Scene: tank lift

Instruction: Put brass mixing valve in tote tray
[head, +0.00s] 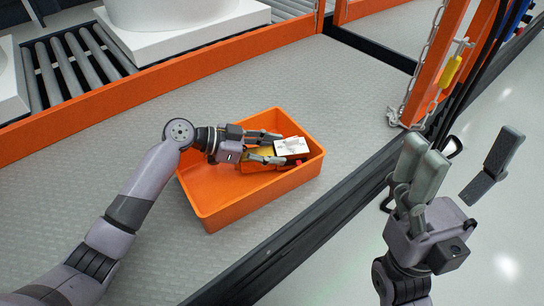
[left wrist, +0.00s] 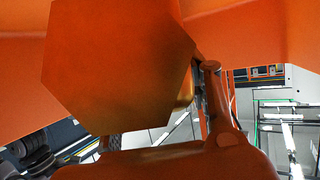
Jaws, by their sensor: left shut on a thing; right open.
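The orange tote tray (head: 225,213) stands on the grey textured deck. My left gripper (head: 266,147) reaches into it from the left, its fingers shut around the yellowish body of the brass mixing valve (head: 263,153). A white square part (head: 291,146) and a small red part show just past the fingertips; they appear to belong to the valve. I cannot tell whether the valve touches the tray floor. In the left wrist view a large orange-brown hexagonal face (left wrist: 115,65), seemingly the valve's, fills much of the picture. My right gripper (head: 462,165) is open and empty at the right.
An orange rail (head: 190,68) and a roller conveyor (head: 60,65) with white bases lie behind. At the right stand an orange post (head: 440,60), a chain and a yellow tag (head: 451,71). A dark deck edge runs in front of the tray. The deck left of the tray is clear.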

